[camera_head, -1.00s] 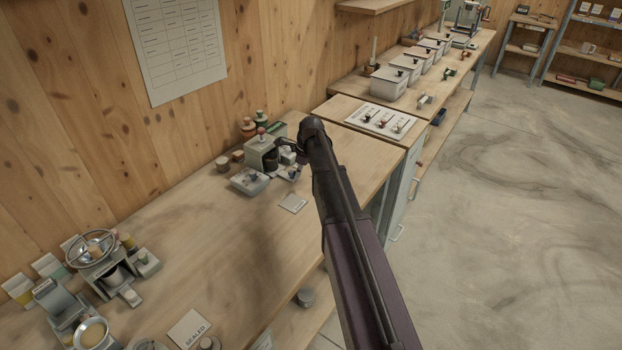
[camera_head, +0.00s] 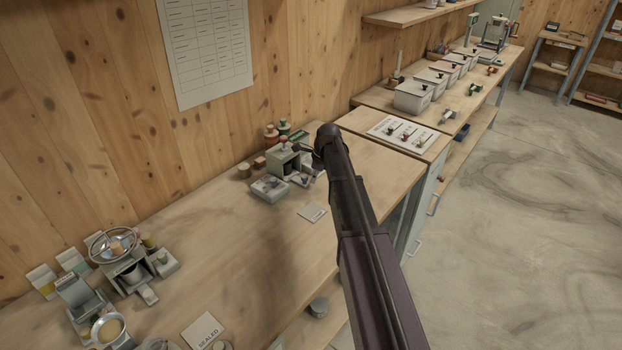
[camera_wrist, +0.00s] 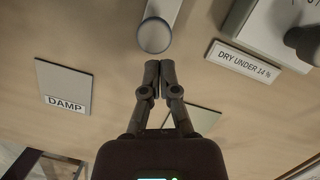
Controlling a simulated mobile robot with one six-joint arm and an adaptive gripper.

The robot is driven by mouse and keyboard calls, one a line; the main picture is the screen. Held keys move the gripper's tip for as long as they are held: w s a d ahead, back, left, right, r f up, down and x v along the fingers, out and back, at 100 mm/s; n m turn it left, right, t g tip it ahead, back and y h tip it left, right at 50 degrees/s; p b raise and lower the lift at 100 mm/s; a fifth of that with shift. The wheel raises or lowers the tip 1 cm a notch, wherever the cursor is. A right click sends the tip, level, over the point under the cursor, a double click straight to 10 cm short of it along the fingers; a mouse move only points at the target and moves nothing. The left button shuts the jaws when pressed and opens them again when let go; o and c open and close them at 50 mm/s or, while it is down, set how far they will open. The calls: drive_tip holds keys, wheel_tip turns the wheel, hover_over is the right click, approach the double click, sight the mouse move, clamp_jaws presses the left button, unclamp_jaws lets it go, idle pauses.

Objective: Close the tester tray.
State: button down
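A small grey tester (camera_head: 290,154) with a dark opening stands on the wooden bench near the wall. A light grey tray-like part (camera_head: 269,189) is in front of it; I cannot tell for sure that this is the tester tray. My forearm hides part of this area in the head view. In the wrist view my gripper (camera_wrist: 158,66) has its two fingertips together and holds nothing visible. Just beyond the tips is a pale grey bar with a rounded end (camera_wrist: 154,36), apart from the fingers in the picture. Which part it belongs to is unclear.
A "DAMP" plate (camera_wrist: 64,86) lies left in the wrist view. A "DRY UNDER 14%" label (camera_wrist: 243,62) and a pale housing with a dark knob (camera_wrist: 304,42) are at right. Another device with a ring (camera_head: 114,245) stands at the bench's left. The mid-bench is mostly clear.

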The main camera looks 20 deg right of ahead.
drive_tip(key=shift+s+d, duration=0.45)
drive_tip(key=shift+d, duration=0.15)
drive_tip(key=shift+s+d, duration=0.4)
drive_tip(key=shift+d, duration=0.2)
drive_tip(key=shift+s+d+r+p, duration=0.1)
drive_tip(key=shift+r+p, duration=0.55)
drive_tip(key=shift+r, duration=0.05)
drive_tip(key=p+v, duration=0.8)
drive_tip(key=shift+r, duration=0.25)
drive_tip(key=s+a+n+h, duration=0.1)
drive_tip(key=s+a+n, duration=0.6)
drive_tip(key=s+n, duration=0.5)
drive_tip(key=s+a+n+g+h, duration=0.1)
drive_tip(key=s+a+n, duration=0.6)
drive_tip(key=s+n, duration=0.5)
drive_tip(key=shift+s+f+n+g, duration=0.3)
drive_tip(key=shift+s+n, duration=0.1)
drive_tip(key=shift+s, duration=0.85)
